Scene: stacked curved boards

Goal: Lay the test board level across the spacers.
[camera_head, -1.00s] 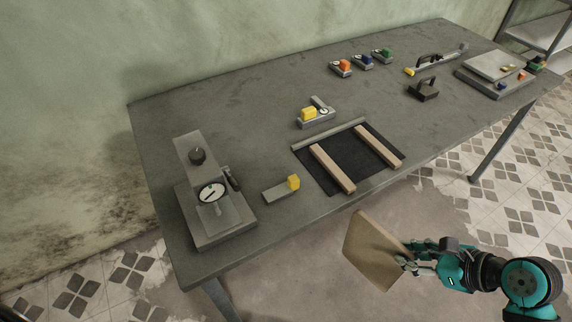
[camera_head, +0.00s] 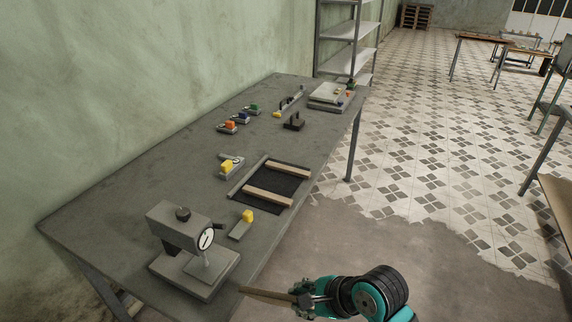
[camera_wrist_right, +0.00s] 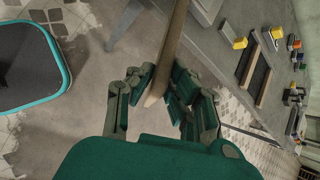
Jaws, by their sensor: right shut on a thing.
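The test board (camera_head: 268,297) is a tan flat board, seen nearly edge-on in the head view. My right gripper (camera_head: 303,297) is shut on its right end and holds it in the air beside the front edge of the table. In the right wrist view the board (camera_wrist_right: 174,42) runs up from between the fingers (camera_wrist_right: 160,90), also edge-on. Two pale wooden spacers, the far one (camera_head: 276,169) and the near one (camera_head: 267,197), lie roughly parallel and bare on a black mat (camera_head: 275,183) on the table. My left gripper is not in view.
The grey table (camera_head: 150,185) bears a dial gauge stand (camera_head: 195,250) near the board, yellow-topped blocks (camera_head: 231,167) (camera_head: 248,216) by the mat, and several coloured blocks farther back. A grey bar (camera_head: 248,177) edges the mat. Open floor lies right of the table.

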